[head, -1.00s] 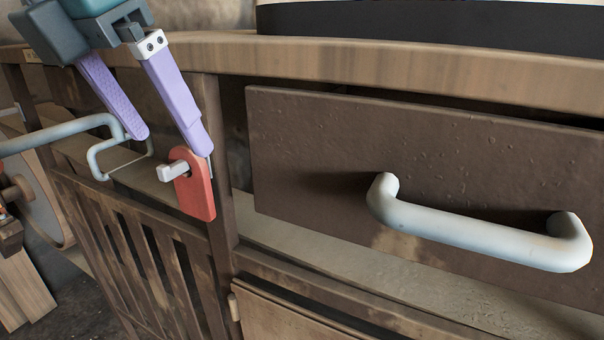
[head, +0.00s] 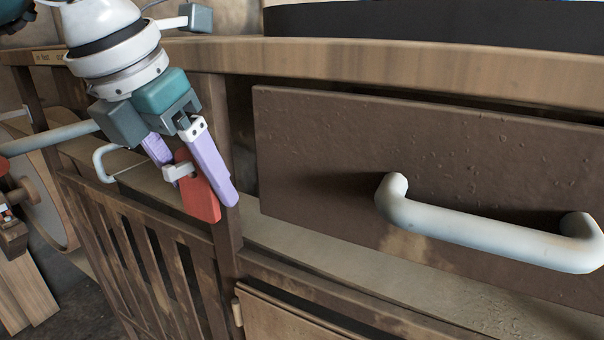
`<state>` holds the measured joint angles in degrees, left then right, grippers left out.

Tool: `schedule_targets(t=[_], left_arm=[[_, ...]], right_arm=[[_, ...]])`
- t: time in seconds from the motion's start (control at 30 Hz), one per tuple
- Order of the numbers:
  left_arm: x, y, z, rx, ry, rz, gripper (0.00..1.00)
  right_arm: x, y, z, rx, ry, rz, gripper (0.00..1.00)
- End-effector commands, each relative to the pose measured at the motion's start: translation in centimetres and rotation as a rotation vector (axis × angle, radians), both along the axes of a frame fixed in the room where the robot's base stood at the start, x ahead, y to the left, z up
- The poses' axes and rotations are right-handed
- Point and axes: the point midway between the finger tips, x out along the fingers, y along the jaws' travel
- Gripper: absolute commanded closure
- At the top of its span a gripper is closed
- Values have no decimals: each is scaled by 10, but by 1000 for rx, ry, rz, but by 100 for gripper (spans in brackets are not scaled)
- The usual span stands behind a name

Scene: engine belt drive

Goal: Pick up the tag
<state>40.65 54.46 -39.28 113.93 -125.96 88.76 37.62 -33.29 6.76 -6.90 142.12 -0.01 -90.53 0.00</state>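The tag (head: 200,192) is a flat red plate with a hole near its top. It hangs on a pale peg (head: 178,172) at the bench's front post. My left gripper (head: 208,190) is at the tag, with its two purple fingers apart. One finger is in front of and to the right of the tag, and the other is to its left, partly hidden. The front finger covers part of the tag. Contact between fingers and tag cannot be made out. My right gripper is not in view.
A brown drawer (head: 320,150) with a thick pale handle (head: 480,232) is right of the tag. The wooden bench top (head: 400,72) runs above it. A slatted panel (head: 135,250) is below left. A grey bent bar (head: 105,160) is left of the gripper.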

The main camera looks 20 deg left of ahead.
Motion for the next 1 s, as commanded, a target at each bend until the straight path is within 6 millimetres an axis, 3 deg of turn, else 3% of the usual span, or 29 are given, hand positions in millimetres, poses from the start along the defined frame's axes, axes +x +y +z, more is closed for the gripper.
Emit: schedule_targets(t=[0.07, 0.6, 1.0], left_arm=[[0, 0, 0, 0, 0, 0, 31], [0, 0, 0, 0, 0, 0, 91], [-1, 0, 7, -1, -2, 0, 91]], right_arm=[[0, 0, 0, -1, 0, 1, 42], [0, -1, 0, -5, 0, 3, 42], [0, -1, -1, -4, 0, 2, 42]])
